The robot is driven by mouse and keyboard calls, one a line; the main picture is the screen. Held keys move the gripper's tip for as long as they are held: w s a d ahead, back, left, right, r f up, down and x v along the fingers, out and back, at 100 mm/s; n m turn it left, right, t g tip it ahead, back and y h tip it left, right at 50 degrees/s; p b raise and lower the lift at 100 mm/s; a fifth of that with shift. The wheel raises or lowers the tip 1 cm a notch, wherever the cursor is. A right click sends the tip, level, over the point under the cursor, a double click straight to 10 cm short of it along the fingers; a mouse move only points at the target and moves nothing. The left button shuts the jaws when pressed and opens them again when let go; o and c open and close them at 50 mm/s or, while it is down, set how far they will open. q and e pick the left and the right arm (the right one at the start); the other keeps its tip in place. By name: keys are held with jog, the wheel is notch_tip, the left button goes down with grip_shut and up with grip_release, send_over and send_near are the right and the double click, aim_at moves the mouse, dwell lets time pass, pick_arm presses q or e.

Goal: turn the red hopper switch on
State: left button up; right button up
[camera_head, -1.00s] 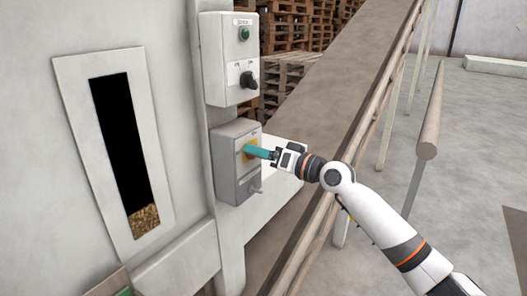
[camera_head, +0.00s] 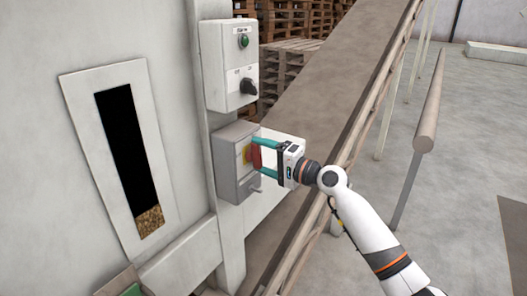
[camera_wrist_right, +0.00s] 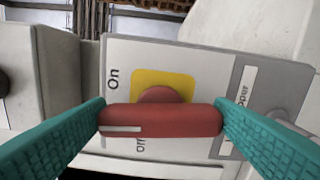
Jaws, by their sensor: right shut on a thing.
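The red hopper switch (camera_head: 257,156) is a bar handle on a yellow plate on the front of the lower grey box (camera_head: 228,160). My right gripper (camera_head: 262,158) is shut on this handle, one teal finger above it and one below in the head view. In the right wrist view the red handle (camera_wrist_right: 160,120) spans between both fingertips. Its white-marked end lies between the words On and Off, closer to Off in the picture. Part of the yellow plate is hidden behind the handle. My left gripper is not in view.
A pale box (camera_head: 229,65) with a green button and a black knob sits just above. A sloping conveyor (camera_head: 330,85) with a rail runs behind my right arm. A window with pellets (camera_head: 150,218) is at left. Pallets (camera_head: 285,70) stand behind.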

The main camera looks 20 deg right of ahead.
jog(key=shift+m+p, duration=0.3)
jog(key=shift+m, duration=0.3)
jog(key=shift+f, duration=0.1)
jog(key=o, duration=1)
jog(key=b+v, duration=0.5)
jog(key=v, duration=0.7)
jog(key=shift+d+b, duration=0.1)
jog(key=shift+b, duration=0.3)
